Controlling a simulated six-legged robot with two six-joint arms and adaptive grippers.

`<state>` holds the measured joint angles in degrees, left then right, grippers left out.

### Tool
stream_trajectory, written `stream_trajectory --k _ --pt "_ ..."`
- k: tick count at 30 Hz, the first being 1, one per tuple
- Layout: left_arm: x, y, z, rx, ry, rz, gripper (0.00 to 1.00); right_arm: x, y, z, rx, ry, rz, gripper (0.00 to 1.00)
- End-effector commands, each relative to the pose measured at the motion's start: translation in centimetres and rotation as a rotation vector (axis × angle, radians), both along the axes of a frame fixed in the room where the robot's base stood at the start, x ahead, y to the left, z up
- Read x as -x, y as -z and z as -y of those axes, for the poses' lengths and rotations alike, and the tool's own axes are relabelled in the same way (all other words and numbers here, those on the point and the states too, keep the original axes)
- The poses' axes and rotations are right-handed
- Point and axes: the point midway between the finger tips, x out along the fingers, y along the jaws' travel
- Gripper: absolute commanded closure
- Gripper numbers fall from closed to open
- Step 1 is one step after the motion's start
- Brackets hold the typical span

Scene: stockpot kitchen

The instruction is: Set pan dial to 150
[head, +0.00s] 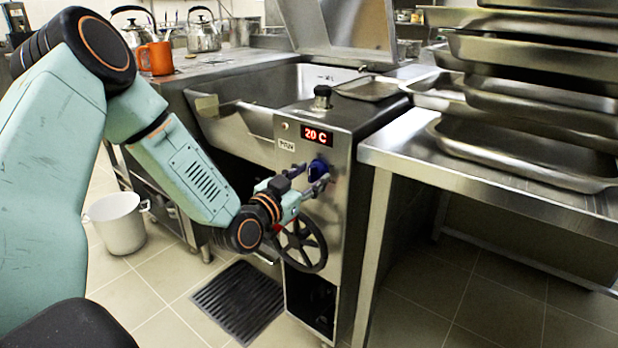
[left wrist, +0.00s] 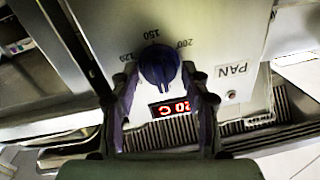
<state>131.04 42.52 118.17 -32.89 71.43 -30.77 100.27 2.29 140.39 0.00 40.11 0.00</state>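The blue pan dial (head: 317,168) is on the steel front panel of the tilting pan, below a red display (head: 317,135) reading 20 C. My left gripper (head: 311,179) is at the dial, with one finger on each side of it. In the left wrist view the dial (left wrist: 158,66) lies between the two open fingers (left wrist: 159,72), with narrow gaps on both sides. Marks 120, 150 and 200 show around it, and a PAN label (left wrist: 232,71) is beside it. My right gripper is out of view.
A black handwheel (head: 302,246) is just below my left gripper. A steel table (head: 480,185) with stacked trays stands right of the pan. A white pot (head: 118,225) and a dark floor grate (head: 238,300) are at lower left. An orange mug (head: 157,58) is on the back counter.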

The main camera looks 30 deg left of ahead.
Motion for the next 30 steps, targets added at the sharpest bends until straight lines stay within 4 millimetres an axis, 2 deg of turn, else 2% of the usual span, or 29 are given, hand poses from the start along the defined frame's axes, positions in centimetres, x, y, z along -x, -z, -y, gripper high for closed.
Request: stream_trajectory --k 2,13,23,30 --pt "0.0 0.0 0.1 0.000 0.001 0.000 0.63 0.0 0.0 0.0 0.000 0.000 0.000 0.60" --pt "0.0 0.0 0.2 0.000 0.001 -0.001 0.94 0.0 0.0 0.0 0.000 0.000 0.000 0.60" --pt "0.0 -0.1 0.1 -0.052 0.000 0.002 0.95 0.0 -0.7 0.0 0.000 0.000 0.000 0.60" --pt "0.1 -0.1 0.2 -0.209 0.002 0.012 0.95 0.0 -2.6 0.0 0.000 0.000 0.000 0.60"
